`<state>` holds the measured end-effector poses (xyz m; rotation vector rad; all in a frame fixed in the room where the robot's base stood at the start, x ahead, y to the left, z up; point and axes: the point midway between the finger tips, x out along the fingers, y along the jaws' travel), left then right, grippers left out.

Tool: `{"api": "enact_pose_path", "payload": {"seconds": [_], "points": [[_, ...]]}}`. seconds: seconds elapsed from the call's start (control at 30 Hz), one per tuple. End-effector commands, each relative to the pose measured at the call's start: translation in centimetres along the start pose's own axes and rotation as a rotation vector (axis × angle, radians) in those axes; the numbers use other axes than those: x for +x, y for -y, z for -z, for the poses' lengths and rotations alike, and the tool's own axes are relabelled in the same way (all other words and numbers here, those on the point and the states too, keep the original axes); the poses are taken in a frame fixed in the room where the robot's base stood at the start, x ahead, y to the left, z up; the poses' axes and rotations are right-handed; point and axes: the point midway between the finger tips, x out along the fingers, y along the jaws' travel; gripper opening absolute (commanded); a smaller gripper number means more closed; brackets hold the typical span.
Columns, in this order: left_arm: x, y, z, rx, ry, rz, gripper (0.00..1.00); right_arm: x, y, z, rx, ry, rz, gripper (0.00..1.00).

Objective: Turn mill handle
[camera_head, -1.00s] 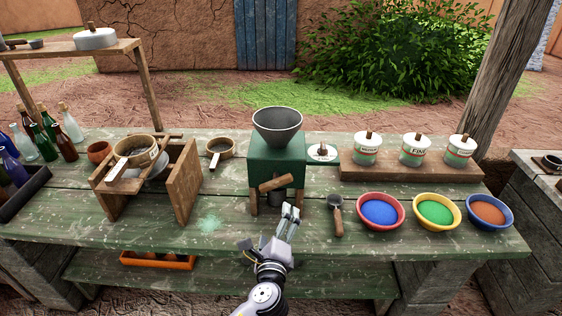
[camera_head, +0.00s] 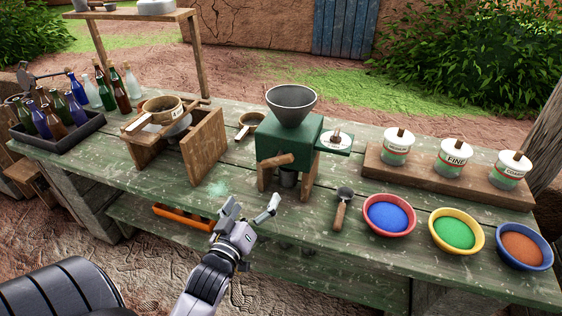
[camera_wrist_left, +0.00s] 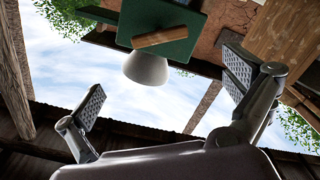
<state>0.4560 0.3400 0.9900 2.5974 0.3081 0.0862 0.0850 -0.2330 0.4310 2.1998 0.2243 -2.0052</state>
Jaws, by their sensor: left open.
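The mill stands on the green worn table, with a green box body (camera_head: 293,138), a dark grey funnel hopper (camera_head: 291,104) on top and a wooden handle (camera_head: 277,160) on its front. A dark cup (camera_head: 289,178) sits under the box. My left gripper (camera_head: 249,207) is open and empty, in front of the mill and below the handle, apart from it. In the left wrist view, which looks upside down, the handle (camera_wrist_left: 165,38) and hopper (camera_wrist_left: 147,67) appear between and beyond the spread fingers (camera_wrist_left: 163,84). My right gripper is out of view.
A scoop (camera_head: 342,208) and bowls of blue (camera_head: 389,217), green and orange powder lie right of the mill. Lidded jars stand on a wooden board (camera_head: 421,179) behind. A wooden sieve stand (camera_head: 203,145) is to the left, with bottles in a dark tray (camera_head: 62,139) farther left.

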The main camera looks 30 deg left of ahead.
Motion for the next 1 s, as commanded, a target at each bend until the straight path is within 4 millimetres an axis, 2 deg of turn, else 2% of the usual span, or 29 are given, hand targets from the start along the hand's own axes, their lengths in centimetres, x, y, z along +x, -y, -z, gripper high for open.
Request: {"api": "enact_pose_path", "payload": {"seconds": [0.2, 0.6, 0.8, 1.0], "points": [[4.6, -0.3, 0.3, 0.003, -0.002, -0.002, 1.00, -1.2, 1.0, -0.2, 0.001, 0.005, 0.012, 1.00], [13.0, -0.2, 0.2, 0.004, -0.001, -0.002, 1.00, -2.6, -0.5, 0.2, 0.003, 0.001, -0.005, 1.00], [15.2, -0.1, 0.0, 0.005, 0.001, -0.001, 1.00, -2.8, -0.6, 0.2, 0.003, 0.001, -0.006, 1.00], [15.8, -0.1, 0.0, 0.004, 0.001, -0.001, 1.00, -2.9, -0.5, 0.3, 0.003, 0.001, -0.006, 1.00]]}}
